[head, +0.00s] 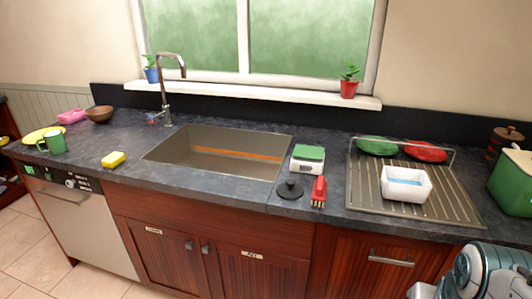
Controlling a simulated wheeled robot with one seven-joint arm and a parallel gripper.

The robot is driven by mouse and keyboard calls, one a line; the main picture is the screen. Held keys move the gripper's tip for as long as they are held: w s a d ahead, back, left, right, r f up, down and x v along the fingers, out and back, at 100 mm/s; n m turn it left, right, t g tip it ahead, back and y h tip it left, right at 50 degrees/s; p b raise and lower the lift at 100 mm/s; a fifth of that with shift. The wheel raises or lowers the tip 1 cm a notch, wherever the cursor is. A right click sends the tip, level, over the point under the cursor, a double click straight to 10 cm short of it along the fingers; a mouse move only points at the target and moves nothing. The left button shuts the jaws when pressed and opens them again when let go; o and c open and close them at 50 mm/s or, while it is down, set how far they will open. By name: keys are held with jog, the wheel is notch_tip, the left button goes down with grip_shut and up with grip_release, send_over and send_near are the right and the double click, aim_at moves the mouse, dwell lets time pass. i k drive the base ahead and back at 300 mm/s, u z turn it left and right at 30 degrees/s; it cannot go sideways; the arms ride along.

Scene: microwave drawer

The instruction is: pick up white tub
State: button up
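The white tub (408,197) stands upright on the drying rack (363,190) at the right of the counter, in the head view. It is a small square-cornered open container, and something blue shows inside it. Part of my own arm shows at the lower right corner, below and to the right of the tub and apart from it. My gripper's fingers are not in view.
A green dish (376,146) and a red dish (426,152) lie behind the tub. A green canister (512,184) stands to its right. A scale (307,158), black lid (290,189) and red brush (318,192) lie left, beside the sink (215,154).

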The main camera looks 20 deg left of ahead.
aim_at(404, 185)
jog(key=u, duration=0.05)
jog(key=k, duration=0.5)
jog(key=z, duration=0.45)
jog(key=i, duration=0.8)
jog(key=u, duration=0.6)
jog(key=i, duration=0.65)
jog(key=u, duration=0.55)
